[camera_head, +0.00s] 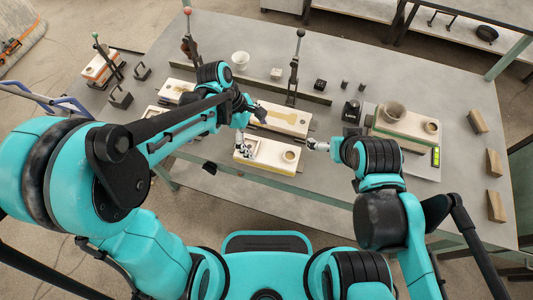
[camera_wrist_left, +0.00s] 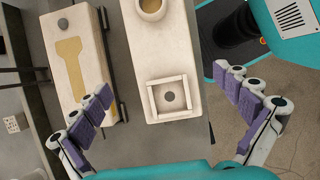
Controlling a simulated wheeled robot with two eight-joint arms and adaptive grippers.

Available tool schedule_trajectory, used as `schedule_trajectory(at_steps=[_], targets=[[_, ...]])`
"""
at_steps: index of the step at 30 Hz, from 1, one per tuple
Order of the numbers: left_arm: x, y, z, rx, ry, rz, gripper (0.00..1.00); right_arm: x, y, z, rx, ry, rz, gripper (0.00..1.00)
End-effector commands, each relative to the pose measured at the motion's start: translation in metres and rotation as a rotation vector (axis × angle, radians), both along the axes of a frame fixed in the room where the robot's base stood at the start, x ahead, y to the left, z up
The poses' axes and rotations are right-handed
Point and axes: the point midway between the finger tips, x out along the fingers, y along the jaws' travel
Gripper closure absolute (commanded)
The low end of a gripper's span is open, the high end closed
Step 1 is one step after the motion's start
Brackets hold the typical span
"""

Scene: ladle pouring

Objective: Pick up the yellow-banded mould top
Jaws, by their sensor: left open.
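The mould top (camera_head: 271,158) is a pale block near the table's front edge, with a thin yellow band along its lower front side. It has a round cup at its right end and a raised square frame at its left end. In the left wrist view the mould top (camera_wrist_left: 157,60) shows its cup and its frame around a dark hole. My left gripper (camera_wrist_left: 172,112) is open, its purple-padded fingers apart on either side of the framed end; I see no contact. It shows in the head view (camera_head: 241,140) over that end. My right gripper (camera_head: 316,146) is right of the block; its jaws are too small to read.
A mould half with a tan cavity (camera_head: 284,119) lies just behind. A tall lever clamp (camera_head: 295,68) rises behind. Wooden blocks (camera_head: 494,164) line the right edge.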

Motion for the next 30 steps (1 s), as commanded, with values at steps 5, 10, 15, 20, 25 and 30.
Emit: schedule_trajectory(at_steps=[5, 10, 15, 20, 25, 30], targets=[[-0.003, -0.008, -0.02, 0.0, 0.0, -0.001, 0.0, 0.0, 0.0, -0.01, 0.0, 0.0, 0.0, 0.0], [-0.008, -0.016, -0.037, 0.0, -0.002, -0.001, 0.0, 0.0, 0.0, -0.021, 0.0, 0.0, 0.0, 0.0], [-0.012, -0.027, -0.06, 0.001, -0.003, -0.002, 0.0, 0.0, 0.0, -0.033, 0.0, 0.0, 0.0, 0.0], [-0.013, -0.028, -0.062, 0.001, -0.003, 0.0, 0.0, 0.0, 0.0, -0.033, 0.0, 0.0, 0.0, 0.0], [-0.013, -0.028, -0.062, 0.001, -0.003, 0.0, 0.19, 0.0, 0.0, -0.032, 0.0, 0.0, 0.0, 0.0], [-0.013, -0.028, -0.062, 0.001, -0.003, -0.001, 0.63, 0.0, 0.0, -0.032, 0.0, 0.0, 0.0, 0.0]])
